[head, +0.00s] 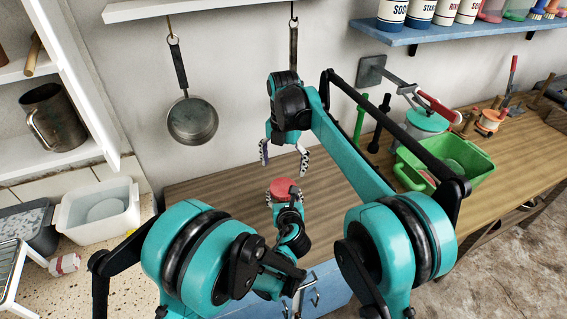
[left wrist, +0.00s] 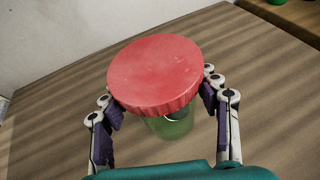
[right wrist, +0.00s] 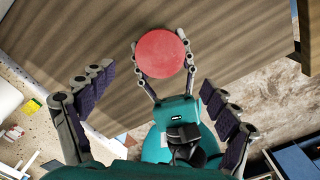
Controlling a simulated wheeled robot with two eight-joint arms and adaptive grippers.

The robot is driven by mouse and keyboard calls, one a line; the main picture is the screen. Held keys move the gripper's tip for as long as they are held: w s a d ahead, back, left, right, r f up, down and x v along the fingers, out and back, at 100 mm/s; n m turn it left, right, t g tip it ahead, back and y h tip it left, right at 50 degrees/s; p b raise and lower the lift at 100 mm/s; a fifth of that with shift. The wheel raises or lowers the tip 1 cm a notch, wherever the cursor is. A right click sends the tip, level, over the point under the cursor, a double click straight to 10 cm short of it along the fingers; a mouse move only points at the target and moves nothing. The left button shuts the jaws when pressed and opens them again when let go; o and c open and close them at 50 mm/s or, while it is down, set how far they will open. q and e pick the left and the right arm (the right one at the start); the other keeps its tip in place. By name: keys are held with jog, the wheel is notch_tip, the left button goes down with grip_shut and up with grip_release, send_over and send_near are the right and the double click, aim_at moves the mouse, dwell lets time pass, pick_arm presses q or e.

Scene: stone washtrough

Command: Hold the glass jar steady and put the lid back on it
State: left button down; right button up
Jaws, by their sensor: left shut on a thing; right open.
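The red lid (head: 283,186) sits on top of the glass jar (left wrist: 172,125), covering its mouth. Whether it is fully seated cannot be told. The jar is clear with a greenish tint and stands at the wooden counter. My left gripper (head: 284,198) is shut on the jar, one finger on each side just below the lid, as the left wrist view shows. My right gripper (head: 282,166) is open and empty above the lid, fingers pointing down. In the right wrist view the lid (right wrist: 160,53) lies beyond the open fingers, apart from them.
The wooden counter (head: 215,190) is clear around the jar. A green crate (head: 455,160) stands to the right on it. A pan (head: 192,120) hangs on the wall behind. A white tub (head: 97,212) is at the left.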

aim_at(283, 187)
notch_tip(283, 187, down, 7)
jog(key=shift+f, duration=0.2)
dwell(0.3)
jog(key=c, duration=1.3)
jog(key=shift+o, duration=0.2)
